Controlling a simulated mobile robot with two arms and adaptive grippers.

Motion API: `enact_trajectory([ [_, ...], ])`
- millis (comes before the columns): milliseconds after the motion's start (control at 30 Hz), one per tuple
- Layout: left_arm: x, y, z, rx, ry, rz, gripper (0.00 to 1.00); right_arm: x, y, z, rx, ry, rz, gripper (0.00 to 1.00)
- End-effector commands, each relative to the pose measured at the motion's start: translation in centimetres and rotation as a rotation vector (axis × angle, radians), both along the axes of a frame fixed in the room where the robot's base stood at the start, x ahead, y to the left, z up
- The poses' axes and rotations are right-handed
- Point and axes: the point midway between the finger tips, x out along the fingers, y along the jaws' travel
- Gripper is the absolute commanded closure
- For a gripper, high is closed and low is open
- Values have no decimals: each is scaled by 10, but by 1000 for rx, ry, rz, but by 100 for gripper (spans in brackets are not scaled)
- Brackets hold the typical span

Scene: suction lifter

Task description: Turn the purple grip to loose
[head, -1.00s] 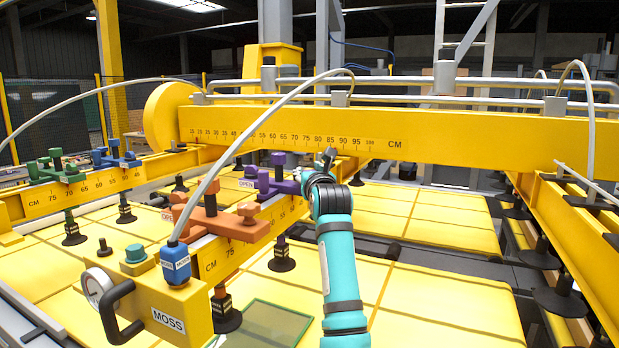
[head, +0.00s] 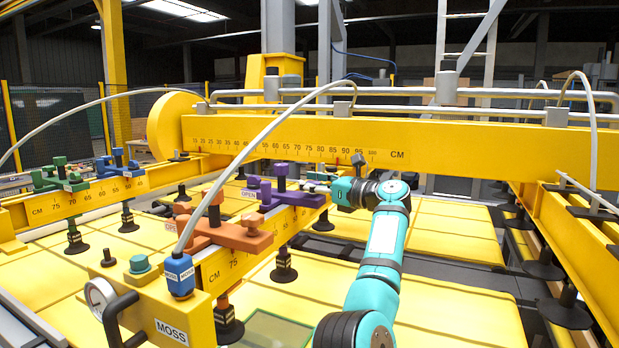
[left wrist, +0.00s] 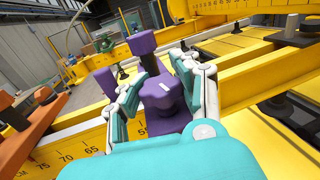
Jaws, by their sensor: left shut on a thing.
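The purple clamp (head: 268,194) sits on the yellow scaled beam near the middle of the head view, with two upright posts. An OPEN label shows beside it. Its lobed purple grip (left wrist: 160,98) faces the left wrist camera and has a small white mark on top. My left gripper (head: 318,187) reaches the clamp from the right. In the left wrist view its teal fingers (left wrist: 157,88) stand on both sides of the grip and are shut on it. The finger contact is partly hidden. My right gripper is in neither view.
An orange clamp (head: 222,232) sits nearer on the same beam. Green (head: 58,177) and blue (head: 118,164) clamps sit on another beam at left. A pale hose (head: 250,140) arches over the clamps. The long yellow CM beam (head: 440,148) crosses behind my gripper.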

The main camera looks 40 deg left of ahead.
Motion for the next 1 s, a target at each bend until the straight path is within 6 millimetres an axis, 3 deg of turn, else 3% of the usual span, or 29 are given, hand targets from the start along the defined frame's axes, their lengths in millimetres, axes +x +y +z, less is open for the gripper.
enact_trajectory([
  [200, 2, -2, 1, -2, 2, 45, 100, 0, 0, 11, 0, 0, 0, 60],
  [733, 2, -2, -2, -3, 2, 61, 100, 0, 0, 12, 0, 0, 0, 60],
  [767, 2, -2, -2, -3, 2, 61, 67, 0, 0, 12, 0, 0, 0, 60],
  [967, 2, -2, -2, -2, 2, 63, 41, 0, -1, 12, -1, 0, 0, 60],
  [1000, 2, -1, -1, -2, 1, 64, 40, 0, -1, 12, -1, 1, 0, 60],
])
